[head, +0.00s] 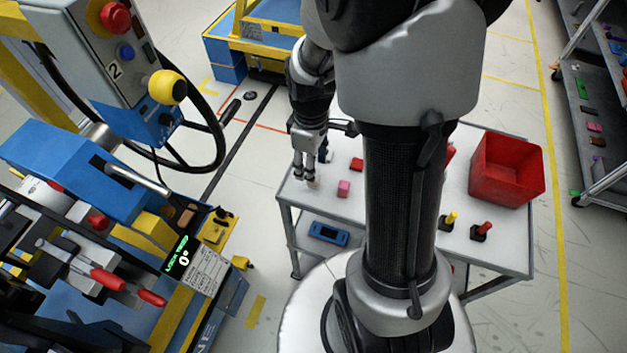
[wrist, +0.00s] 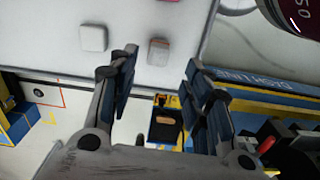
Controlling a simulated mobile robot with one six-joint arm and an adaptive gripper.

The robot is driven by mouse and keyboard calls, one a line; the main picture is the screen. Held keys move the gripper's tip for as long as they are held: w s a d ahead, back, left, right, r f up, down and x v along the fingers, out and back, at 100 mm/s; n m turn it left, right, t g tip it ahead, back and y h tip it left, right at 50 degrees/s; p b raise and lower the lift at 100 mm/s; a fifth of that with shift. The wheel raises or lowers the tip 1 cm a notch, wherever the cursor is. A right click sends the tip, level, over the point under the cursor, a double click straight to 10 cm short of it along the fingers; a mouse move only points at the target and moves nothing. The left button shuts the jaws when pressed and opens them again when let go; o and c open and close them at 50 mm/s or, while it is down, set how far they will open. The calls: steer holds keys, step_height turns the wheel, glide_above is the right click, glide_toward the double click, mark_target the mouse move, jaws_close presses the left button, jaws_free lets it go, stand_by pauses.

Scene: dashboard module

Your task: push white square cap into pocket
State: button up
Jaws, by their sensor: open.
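A white square cap (wrist: 93,38) lies flat on the white tabletop in the wrist view, up and left of my fingertips. I cannot make it out in the head view, where my gripper and arm cover part of the table. My gripper (wrist: 160,72) is open, with nothing between its fingers. In the head view my gripper (head: 306,178) points down over the left end of the table (head: 315,205). I cannot clearly identify the pocket; the blue and yellow machine (head: 120,220) with a display stands at the left.
A pink block (head: 343,188) and a red block (head: 356,164) lie close to my gripper. A red bin (head: 506,168) and red- and yellow-topped levers (head: 481,231) stand at the table's right. A yellow knob (head: 166,87) juts from the control box. Floor separates table and machine.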

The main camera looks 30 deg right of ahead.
steer(key=f, duration=0.1)
steer(key=f+b, duration=0.1)
steer(key=f, duration=0.1)
steer(key=f+b, duration=0.1)
steer(key=shift+d+f, duration=0.3)
steer(key=shift+f, duration=0.05)
steer(key=shift+r, duration=0.1)
steer(key=shift+c, duration=0.4)
steer(key=c, duration=0.8)
